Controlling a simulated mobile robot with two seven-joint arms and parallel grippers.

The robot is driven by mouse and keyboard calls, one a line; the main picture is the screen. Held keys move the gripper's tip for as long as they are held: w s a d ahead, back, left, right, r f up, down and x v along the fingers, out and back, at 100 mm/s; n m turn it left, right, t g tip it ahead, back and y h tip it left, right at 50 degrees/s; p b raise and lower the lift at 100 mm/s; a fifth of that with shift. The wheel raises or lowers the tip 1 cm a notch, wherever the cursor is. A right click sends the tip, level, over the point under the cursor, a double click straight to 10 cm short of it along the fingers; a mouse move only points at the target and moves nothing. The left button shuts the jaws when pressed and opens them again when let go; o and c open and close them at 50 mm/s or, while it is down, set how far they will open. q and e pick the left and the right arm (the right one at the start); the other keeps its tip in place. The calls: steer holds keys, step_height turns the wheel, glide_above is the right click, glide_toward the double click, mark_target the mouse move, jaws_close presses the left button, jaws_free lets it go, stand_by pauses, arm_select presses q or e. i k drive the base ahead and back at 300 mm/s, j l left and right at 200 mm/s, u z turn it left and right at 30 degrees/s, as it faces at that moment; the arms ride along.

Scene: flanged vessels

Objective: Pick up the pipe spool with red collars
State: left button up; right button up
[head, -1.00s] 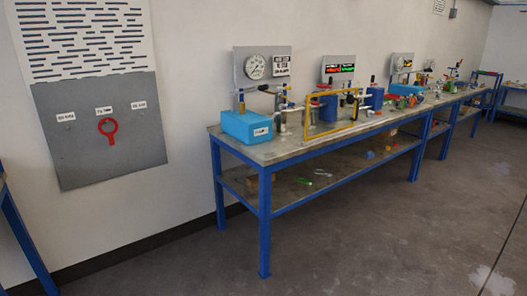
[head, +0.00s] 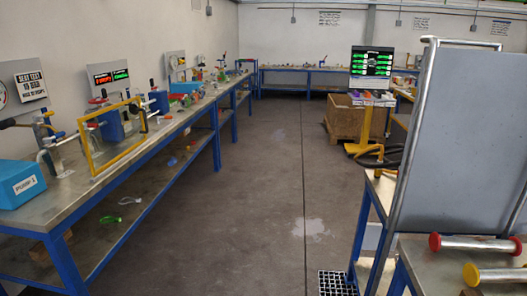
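A pipe spool with red collars (head: 482,243) lies on a bench top at the lower right of the head view. Neither of my grippers is in view.
A grey panel in a metal frame (head: 465,140) stands upright behind the spools. A long blue-legged workbench (head: 120,165) with a blue box (head: 18,184) runs along the left wall. A screen on a yellow stand (head: 371,68) stands farther back. The concrete floor (head: 240,215) between the benches is clear.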

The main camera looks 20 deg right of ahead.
mark_target(513, 246)
steer(key=i+z, duration=0.1)
steer(key=z, duration=0.3)
steer(key=i+j+z, duration=0.1)
steer(key=z, duration=0.35)
steer(key=i+j+z, duration=0.1)
steer(key=z, duration=0.3)
steer(key=j+z, duration=0.1)
steer(key=z, duration=0.3)
steer(key=i+j+z, duration=0.15)
steer(key=z, duration=0.35)
steer(key=i+j+z, duration=0.1)
steer(key=z, duration=0.35)
steer(key=j+z, duration=0.35)
steer(key=z, duration=0.15)
steer(key=i, duration=0.05)
